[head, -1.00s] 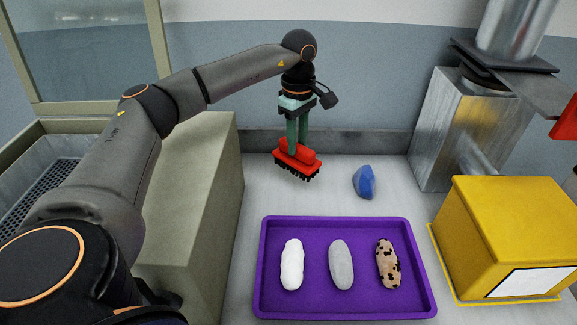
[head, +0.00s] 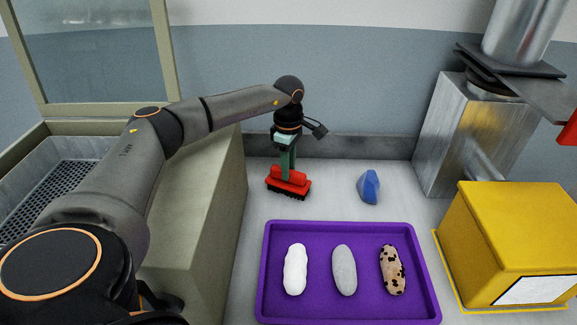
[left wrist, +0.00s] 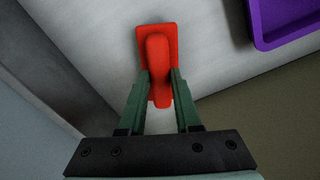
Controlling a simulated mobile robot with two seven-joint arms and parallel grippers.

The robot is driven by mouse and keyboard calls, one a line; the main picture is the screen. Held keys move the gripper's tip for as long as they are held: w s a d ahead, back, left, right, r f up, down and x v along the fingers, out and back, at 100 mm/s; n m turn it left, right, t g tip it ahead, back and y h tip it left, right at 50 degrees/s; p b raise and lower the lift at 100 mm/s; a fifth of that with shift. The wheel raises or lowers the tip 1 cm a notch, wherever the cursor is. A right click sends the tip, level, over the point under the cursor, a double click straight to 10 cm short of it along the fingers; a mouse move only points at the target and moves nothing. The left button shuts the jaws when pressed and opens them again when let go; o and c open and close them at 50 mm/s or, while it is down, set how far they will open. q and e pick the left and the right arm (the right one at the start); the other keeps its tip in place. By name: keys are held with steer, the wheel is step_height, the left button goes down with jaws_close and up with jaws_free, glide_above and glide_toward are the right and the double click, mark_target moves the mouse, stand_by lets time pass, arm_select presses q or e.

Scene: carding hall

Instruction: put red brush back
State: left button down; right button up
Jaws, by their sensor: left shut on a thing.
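The red brush (head: 288,181) has a red back and handle with dark bristles facing down. It is at the rear left of the grey worktop, behind the purple tray. My left gripper (head: 288,166) points down from above and is shut on the brush's handle. In the left wrist view the red brush (left wrist: 158,60) shows between the two green fingers of my left gripper (left wrist: 160,82). The bristles are at or just above the worktop; I cannot tell whether they touch. My right gripper is not in view.
A purple tray (head: 350,315) holds a white, a grey and a spotted oblong piece. A blue lump (head: 369,187) lies right of the brush. A yellow box (head: 510,235) stands at the right, near a metal machine (head: 470,130). A beige block (head: 195,200) borders the worktop's left side.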

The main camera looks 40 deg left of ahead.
arm_select(q)
steer(key=c, duration=0.6)
jaws_free()
steer(key=shift+f, duration=0.1)
step_height(320, 180, up, 12)
steer(key=shift+r, duration=0.2)
